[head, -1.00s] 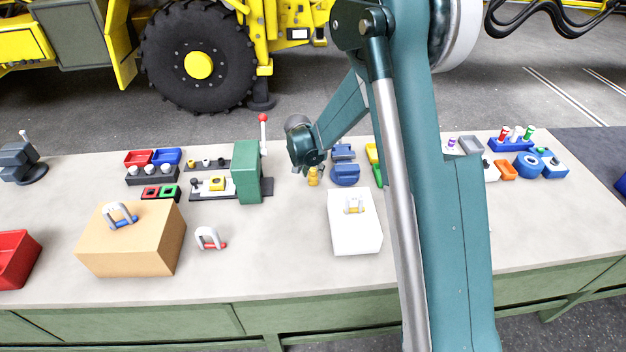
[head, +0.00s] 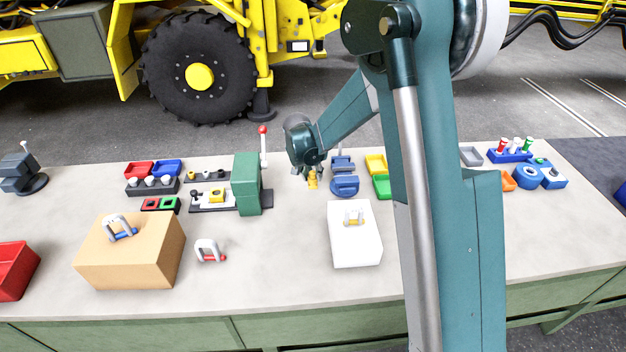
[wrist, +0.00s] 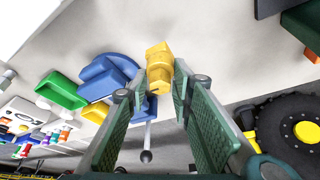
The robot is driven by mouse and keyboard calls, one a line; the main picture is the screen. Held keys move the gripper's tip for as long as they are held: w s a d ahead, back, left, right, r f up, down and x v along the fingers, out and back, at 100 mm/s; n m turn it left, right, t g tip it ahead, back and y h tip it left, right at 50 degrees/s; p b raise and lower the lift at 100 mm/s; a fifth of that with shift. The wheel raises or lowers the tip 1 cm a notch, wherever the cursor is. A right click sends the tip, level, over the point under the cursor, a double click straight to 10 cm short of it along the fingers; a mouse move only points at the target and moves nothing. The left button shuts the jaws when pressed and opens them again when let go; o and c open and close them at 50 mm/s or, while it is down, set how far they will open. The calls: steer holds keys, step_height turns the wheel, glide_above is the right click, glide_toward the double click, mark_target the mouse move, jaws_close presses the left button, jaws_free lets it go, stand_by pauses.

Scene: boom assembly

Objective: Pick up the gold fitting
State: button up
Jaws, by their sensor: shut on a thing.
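The gold fitting (wrist: 159,66) is between the tips of my gripper (wrist: 157,82) in the wrist view, and the jaws are shut on it. In the head view the gold fitting (head: 312,179) hangs under my gripper (head: 311,167), left of the blue vise (head: 344,184). The small gap between fitting and bench top is hard to judge in the head view. My gripper's fingers are mostly hidden behind the wrist there.
The blue vise also shows close beside the fitting in the wrist view (wrist: 106,78). A green press (head: 247,184) stands to the left. A white box (head: 354,246) with a yellow-pinned shackle is in front. Yellow and green trays (head: 381,187) lie to the right.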

steer(key=shift+r, duration=2.7)
